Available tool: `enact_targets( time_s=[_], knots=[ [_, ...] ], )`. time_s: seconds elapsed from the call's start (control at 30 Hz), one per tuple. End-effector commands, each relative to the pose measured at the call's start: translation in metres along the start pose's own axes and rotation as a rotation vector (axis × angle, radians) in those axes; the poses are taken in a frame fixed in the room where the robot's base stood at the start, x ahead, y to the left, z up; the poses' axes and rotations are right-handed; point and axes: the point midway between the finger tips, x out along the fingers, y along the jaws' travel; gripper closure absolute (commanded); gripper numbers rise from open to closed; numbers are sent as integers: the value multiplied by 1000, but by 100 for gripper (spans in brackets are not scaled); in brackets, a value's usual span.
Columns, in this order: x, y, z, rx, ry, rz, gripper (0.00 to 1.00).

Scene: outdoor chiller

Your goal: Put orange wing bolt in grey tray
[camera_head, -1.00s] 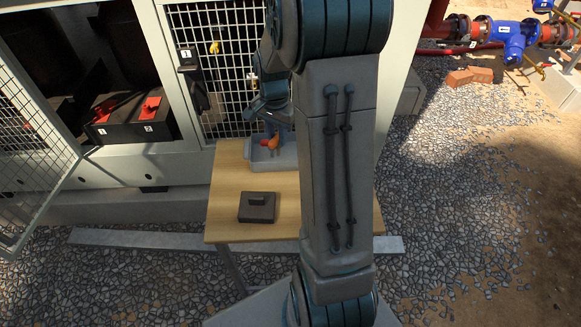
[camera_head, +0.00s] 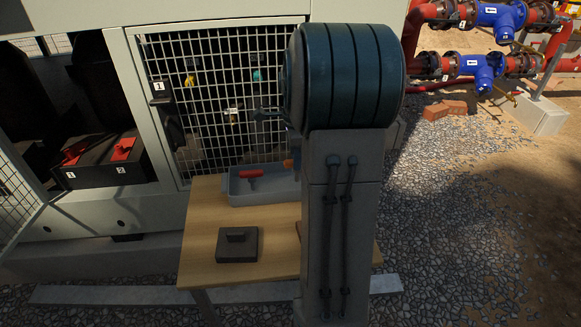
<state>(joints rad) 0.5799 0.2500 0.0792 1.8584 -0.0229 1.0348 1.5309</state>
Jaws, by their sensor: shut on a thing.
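The grey tray (camera_head: 262,198) sits at the back of the wooden table, its right end hidden behind my arm. A red-handled object (camera_head: 252,174) lies in the tray. A small sliver of the orange wing bolt (camera_head: 288,163) shows at the left edge of my arm, over the tray's right part. My gripper (camera_head: 292,156) is mostly hidden behind my arm; only a bluish bit shows just above the orange piece. It is shut on the orange wing bolt. Whether the bolt touches the tray cannot be told.
A dark block with a handle (camera_head: 237,245) lies on the wooden table (camera_head: 203,225). A mesh panel (camera_head: 215,85) with hanging items stands behind. A black box with red handles (camera_head: 103,160) is at left. Red pipes with blue valves (camera_head: 487,73) are at far right.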

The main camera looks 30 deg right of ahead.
Motion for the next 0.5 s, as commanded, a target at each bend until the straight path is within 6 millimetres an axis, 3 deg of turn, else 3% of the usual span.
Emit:
enact_targets(
  time_s=[0.23,0.5],
  knots=[
    [25,-42,0,-1,-1,1,100],
    [37,-59,0,-1,0,0,100]
  ],
)
